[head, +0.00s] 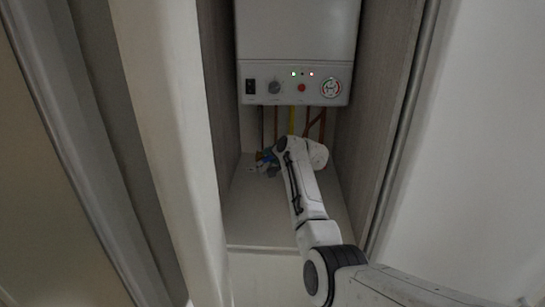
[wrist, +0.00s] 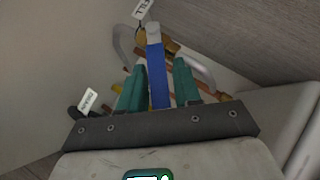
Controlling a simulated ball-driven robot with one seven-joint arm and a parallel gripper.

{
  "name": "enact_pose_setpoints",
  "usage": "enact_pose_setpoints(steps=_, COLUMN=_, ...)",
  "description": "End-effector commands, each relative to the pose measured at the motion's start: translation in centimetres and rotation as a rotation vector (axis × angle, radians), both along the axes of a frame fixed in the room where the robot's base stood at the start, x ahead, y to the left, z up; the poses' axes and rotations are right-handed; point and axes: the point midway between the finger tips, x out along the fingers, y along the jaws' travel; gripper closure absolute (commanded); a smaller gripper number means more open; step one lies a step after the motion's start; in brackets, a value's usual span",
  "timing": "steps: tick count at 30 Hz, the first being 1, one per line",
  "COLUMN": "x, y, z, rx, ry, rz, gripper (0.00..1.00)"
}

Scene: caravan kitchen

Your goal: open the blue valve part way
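The blue valve has a long blue lever (wrist: 157,78) with a pale grey end, seen in the wrist view. A white tag hangs by its far end. My gripper (wrist: 160,68) has two green fingers, one on each side of the lever. A narrow gap shows between the lever and the right finger; the left finger is very close, and I cannot tell if it touches. In the head view my gripper (head: 264,160) is low in the cupboard below the boiler, beside small blue and yellow parts too small to tell apart. The valve's body is mostly hidden.
A white boiler (head: 296,82) with knobs, lights and a gauge hangs above. Yellow and copper pipes (head: 292,122) run down from it. Wooden side walls (head: 375,100) make the cupboard narrow. A second white tag (wrist: 88,98) hangs at the left. The cupboard floor (head: 255,215) in front is clear.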

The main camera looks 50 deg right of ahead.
Motion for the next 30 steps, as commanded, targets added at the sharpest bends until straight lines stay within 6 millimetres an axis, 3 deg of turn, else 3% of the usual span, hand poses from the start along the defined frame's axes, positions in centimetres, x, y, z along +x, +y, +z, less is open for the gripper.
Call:
enact_pose_setpoints(steps=3, x=0.0, y=0.0, z=0.0, rx=0.000, ry=0.000, rz=0.000, gripper=0.55)
enact_pose_setpoints(steps=16, x=-0.7, y=0.1, z=0.3, rx=0.000, ry=-0.001, rz=-0.001, gripper=0.55)
enact_pose_setpoints(steps=30, x=-6.4, y=1.5, z=3.0, rx=-0.002, ry=-0.001, rz=-0.001, gripper=0.55)
